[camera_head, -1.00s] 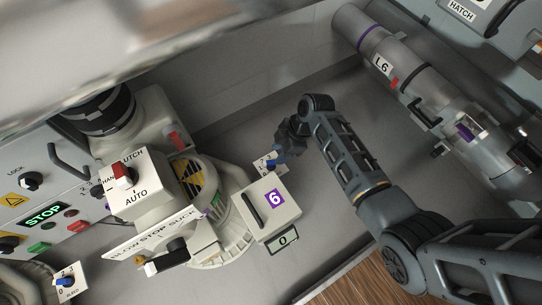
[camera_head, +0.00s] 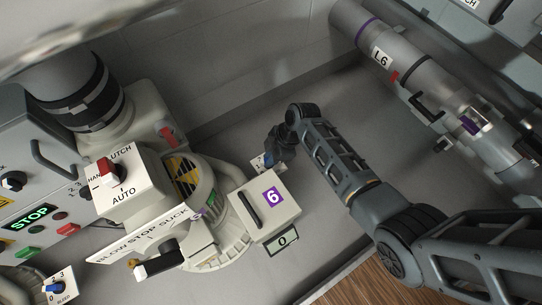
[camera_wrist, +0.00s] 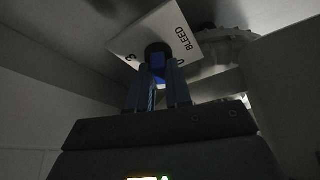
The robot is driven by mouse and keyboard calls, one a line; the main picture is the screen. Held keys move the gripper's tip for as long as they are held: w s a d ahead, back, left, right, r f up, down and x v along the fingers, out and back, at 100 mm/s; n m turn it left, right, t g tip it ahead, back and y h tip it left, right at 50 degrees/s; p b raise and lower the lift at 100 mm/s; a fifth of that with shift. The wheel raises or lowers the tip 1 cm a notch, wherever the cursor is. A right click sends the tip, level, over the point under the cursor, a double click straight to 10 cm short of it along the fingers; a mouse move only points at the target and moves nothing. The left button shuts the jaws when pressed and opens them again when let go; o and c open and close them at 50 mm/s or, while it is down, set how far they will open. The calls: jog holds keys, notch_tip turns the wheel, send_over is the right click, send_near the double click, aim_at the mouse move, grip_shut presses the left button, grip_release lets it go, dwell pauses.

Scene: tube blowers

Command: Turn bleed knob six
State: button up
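Bleed knob six has a blue handle on a dark round hub. In the wrist view the blue handle (camera_wrist: 157,63) sits between my fingertips, with no clear gap on either side. Its white plate (camera_wrist: 129,42) reads BLEED, with a 3 and a 0 visible, and looks tilted. In the head view the plate (camera_head: 257,163) shows beside the box marked 6 (camera_head: 273,196), mostly hidden by my gripper (camera_head: 268,157). In the wrist view my gripper (camera_wrist: 159,82) looks closed on the handle; the exact contact is dim.
The blower's HAND/CLUTCH/AUTO box (camera_head: 124,182) and BLOW STOP SUCK lever (camera_head: 160,262) stand to the left. Another bleed knob (camera_head: 56,287) is at lower left. Pipe L6 (camera_head: 400,68) runs along the right. Grey floor lies open around my arm.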

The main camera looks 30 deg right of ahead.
grip_shut()
jog(key=shift+s+m+p, duration=0.1)
jog(key=shift+m+p, duration=0.25)
jog(key=shift+m, duration=0.05)
jog(key=m+p, duration=0.1)
jog(key=m+t+p, duration=0.1)
jog(key=shift+s+a+r+m+h, duration=0.1)
jog(key=shift+r+m+h, duration=0.05)
jog(key=shift+m+h, duration=0.2)
jog(key=m+p, duration=0.1)
jog(key=m, duration=0.1)
jog(key=m+t+h+p, duration=0.1)
jog(key=m+p, duration=0.1)
jog(key=m, duration=0.1)
jog(key=shift+s+a+h, duration=0.1)
jog(key=shift+h, duration=0.15)
jog(key=shift+f+m, duration=0.2)
jog(key=shift+m, duration=0.15)
jog(key=shift+o, duration=2.4)
grip_release()
jog(key=p+v, duration=0.4)
jog(key=v, duration=0.4)
